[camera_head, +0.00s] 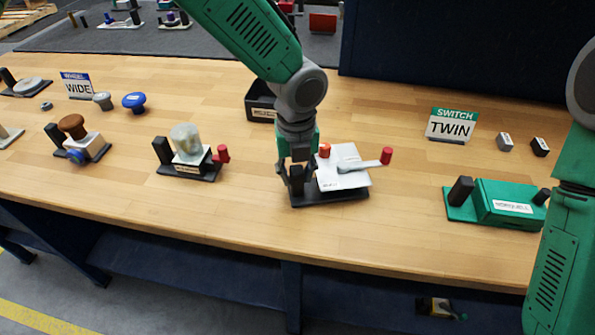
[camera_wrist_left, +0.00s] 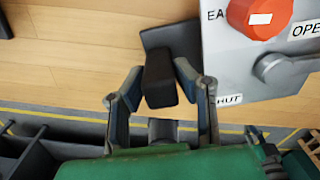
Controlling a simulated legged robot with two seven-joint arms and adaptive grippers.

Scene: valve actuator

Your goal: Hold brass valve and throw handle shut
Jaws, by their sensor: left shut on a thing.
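A white valve box (camera_head: 345,180) stands on a dark base (camera_head: 330,199) on the bench. No brass colour shows on it. Its grey handle (camera_head: 356,165) points right and ends in a red tip (camera_head: 386,156). In the left wrist view the handle (camera_wrist_left: 285,70) lies below a label reading "OPE", cut off by the edge; a label "HUT" (camera_wrist_left: 230,99) is at the lower left corner. A red knob (camera_wrist_left: 264,18) sits above. My left gripper (camera_wrist_left: 160,88) is shut on the black post (camera_wrist_left: 160,72) beside the box. My right gripper is out of view.
A fixture with a pale knob and red handle (camera_head: 222,154) stands left. A black bin (camera_head: 262,100) is behind my left arm. A green device (camera_head: 505,203) and a "SWITCH TWIN" sign (camera_head: 451,126) stand right. Bench in front of the valve is clear.

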